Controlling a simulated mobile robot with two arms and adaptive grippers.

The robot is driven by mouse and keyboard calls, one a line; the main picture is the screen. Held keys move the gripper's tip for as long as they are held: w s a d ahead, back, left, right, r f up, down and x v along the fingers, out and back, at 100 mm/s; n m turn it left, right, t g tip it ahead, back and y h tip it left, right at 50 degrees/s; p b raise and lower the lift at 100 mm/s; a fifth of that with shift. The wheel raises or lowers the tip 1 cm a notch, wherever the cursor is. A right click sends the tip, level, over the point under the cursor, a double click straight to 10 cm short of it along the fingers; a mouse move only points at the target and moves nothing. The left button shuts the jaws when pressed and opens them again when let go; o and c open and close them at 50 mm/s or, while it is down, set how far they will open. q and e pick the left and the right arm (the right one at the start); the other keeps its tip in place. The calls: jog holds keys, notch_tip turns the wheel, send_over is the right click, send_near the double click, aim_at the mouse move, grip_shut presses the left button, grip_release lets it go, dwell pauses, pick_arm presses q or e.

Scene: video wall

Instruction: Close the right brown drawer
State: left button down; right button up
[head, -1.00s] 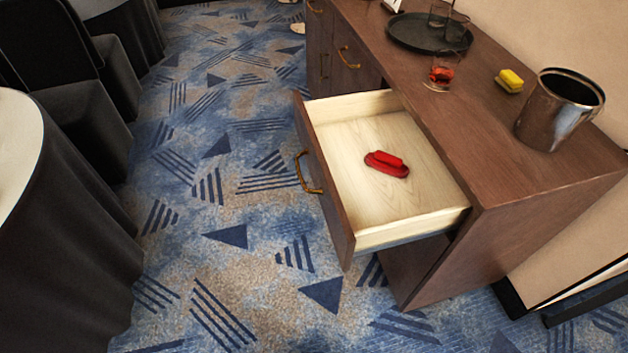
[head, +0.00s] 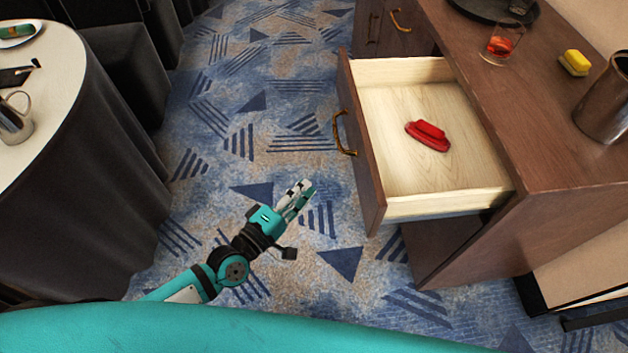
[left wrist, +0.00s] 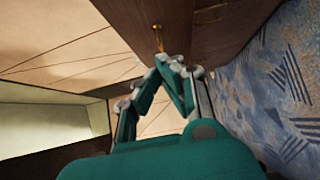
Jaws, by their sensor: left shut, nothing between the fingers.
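The right brown drawer (head: 428,140) is pulled far out of the dark wood cabinet, its pale interior showing. A brass handle (head: 344,134) is on its brown front. A red brush-like object (head: 428,135) lies inside. My left gripper (head: 303,188) is shut and empty, to the left of the drawer front and apart from it, over the carpet in the head view. Its fingers also show in the left wrist view (left wrist: 168,66), with brown wood and a small brass piece beyond them. My right gripper is in neither view.
On the cabinet top (head: 545,120) are a glass with red drink (head: 502,42), a yellow sponge (head: 575,62), a metal bucket (head: 605,105) and a dark tray (head: 490,8). A cloth-covered round table (head: 70,80) stands at left. Carpet between is clear.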

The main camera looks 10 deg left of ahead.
aim_at(353, 155)
pick_arm(q)
jog(key=x, duration=0.9)
jog(key=shift+d+p, duration=0.1)
jog(key=shift+p, duration=0.2)
jog(key=shift+w+d+p, duration=0.15)
jog(key=shift+d+p, duration=0.15)
jog(key=shift+d, duration=0.85)
jog(key=shift+w+d, duration=0.15)
jog(key=shift+d, duration=0.4)
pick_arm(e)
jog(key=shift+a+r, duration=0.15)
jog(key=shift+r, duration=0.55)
